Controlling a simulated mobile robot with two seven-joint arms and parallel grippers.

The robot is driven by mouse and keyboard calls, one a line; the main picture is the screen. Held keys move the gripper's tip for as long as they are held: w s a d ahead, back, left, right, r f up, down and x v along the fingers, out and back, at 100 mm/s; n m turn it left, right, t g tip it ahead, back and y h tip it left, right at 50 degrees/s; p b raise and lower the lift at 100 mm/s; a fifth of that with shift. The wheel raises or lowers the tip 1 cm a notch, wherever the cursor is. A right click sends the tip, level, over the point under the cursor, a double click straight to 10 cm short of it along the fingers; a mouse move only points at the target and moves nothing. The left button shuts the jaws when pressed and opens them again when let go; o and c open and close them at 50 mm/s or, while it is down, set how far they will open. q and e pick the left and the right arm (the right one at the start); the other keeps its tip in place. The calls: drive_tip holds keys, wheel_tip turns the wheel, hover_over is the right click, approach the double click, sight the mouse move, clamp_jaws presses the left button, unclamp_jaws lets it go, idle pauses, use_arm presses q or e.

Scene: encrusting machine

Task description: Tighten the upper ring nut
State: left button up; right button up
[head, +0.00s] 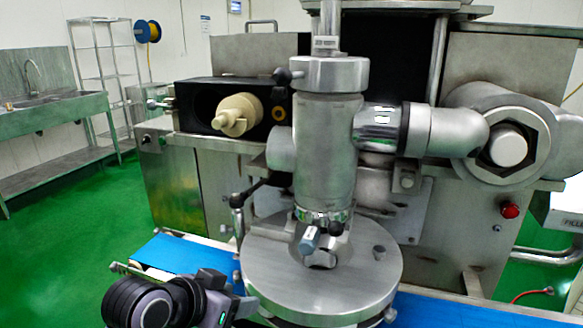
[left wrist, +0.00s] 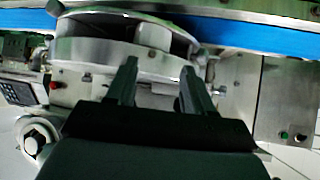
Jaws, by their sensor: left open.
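The encrusting machine's upright steel cylinder (head: 325,150) stands in the middle of the head view. A wide steel ring (head: 329,74) caps its top, apparently the upper ring nut; whether it is tight cannot be told. My left gripper (head: 243,304) is low in the head view, left of the round steel disc (head: 325,275) and well below the ring. In the left wrist view my left gripper (left wrist: 157,86) has its two dark fingers apart with nothing between them. That view shows a round steel part (left wrist: 120,45) beyond the fingertips. My right gripper is not in view.
A side pipe (head: 440,130) runs right to a large hex nut (head: 508,148). A small lever (head: 255,188) sticks out left of the cylinder. A blue belt (head: 175,252) runs beneath the disc. Green floor (head: 60,230) is open at left.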

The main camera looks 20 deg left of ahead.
use_arm(q)
drive_tip(key=w+r+m+t+h, duration=0.1)
drive_tip(key=w+r+t, duration=0.15)
drive_tip(key=r, duration=0.55)
drive_tip(key=w+r+m+t+h, duration=0.1)
drive_tip(key=w+r, duration=0.2)
drive_tip(key=r, duration=0.5)
drive_tip(key=m+t+h, duration=0.3)
drive_tip(key=h, duration=0.1)
approach(276, 76)
drive_tip(key=shift+g, duration=0.25)
drive_tip(key=x, duration=0.4)
drive_tip(key=shift+w+r, duration=0.15)
drive_tip(key=shift+w, duration=0.15)
drive_tip(key=p+x, duration=0.1)
drive_tip(key=x, duration=0.6)
drive_tip(key=shift+d, duration=0.1)
clamp_jaws()
